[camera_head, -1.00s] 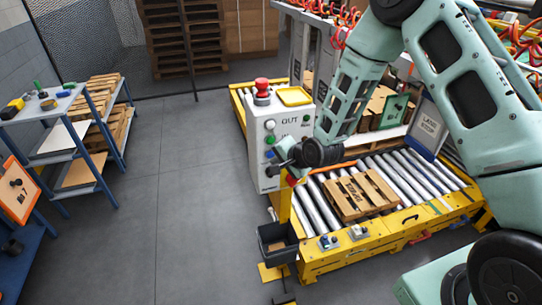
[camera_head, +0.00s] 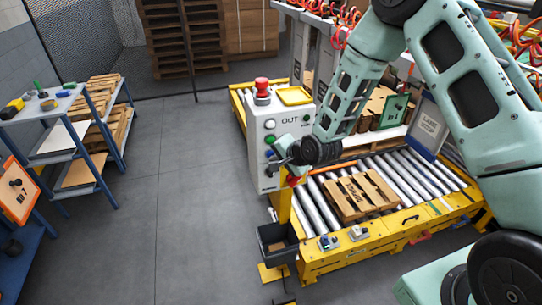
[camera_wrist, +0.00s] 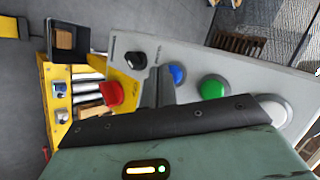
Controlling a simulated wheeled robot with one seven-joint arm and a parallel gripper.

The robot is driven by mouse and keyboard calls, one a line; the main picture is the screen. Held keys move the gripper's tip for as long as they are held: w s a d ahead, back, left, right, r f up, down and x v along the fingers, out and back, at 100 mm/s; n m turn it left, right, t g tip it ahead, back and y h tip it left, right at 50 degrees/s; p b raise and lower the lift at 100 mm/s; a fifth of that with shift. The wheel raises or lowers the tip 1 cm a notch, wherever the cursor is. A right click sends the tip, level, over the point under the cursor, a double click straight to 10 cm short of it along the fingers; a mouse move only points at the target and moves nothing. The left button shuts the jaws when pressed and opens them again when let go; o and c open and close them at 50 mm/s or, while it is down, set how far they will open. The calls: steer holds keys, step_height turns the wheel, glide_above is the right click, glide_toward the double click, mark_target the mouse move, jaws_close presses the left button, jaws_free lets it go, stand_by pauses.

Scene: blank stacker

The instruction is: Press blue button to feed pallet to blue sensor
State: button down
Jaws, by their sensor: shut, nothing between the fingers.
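The blue button (camera_head: 269,154) is on the front of the grey control box (camera_head: 258,148), below a green button. It also shows in the wrist view (camera_wrist: 177,74), partly hidden by my finger. My gripper (camera_head: 275,164) is shut and empty. Its dark fingertips are at the box face, close beside the blue button; in the wrist view they overlap the button's edge (camera_wrist: 159,82). I cannot tell whether they touch it. A wooden pallet (camera_head: 358,194) lies on the roller conveyor (camera_head: 322,212). A small blue-topped device (camera_head: 326,242), possibly the blue sensor, sits on the conveyor's front yellow frame.
The box also carries a green button (camera_wrist: 213,88), a white button (camera_wrist: 272,113), a black knob (camera_wrist: 133,59) and a red emergency stop (camera_head: 262,87) on top. A black bin (camera_head: 277,246) hangs at the conveyor's near left corner.

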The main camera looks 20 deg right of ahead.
steer(key=shift+w, duration=0.45)
stand_by(0.6)
steer(key=shift+s, duration=0.95)
steer(key=s+b, duration=0.1)
steer(key=s, duration=0.3)
steer(key=shift+s, duration=0.4)
stand_by(1.6)
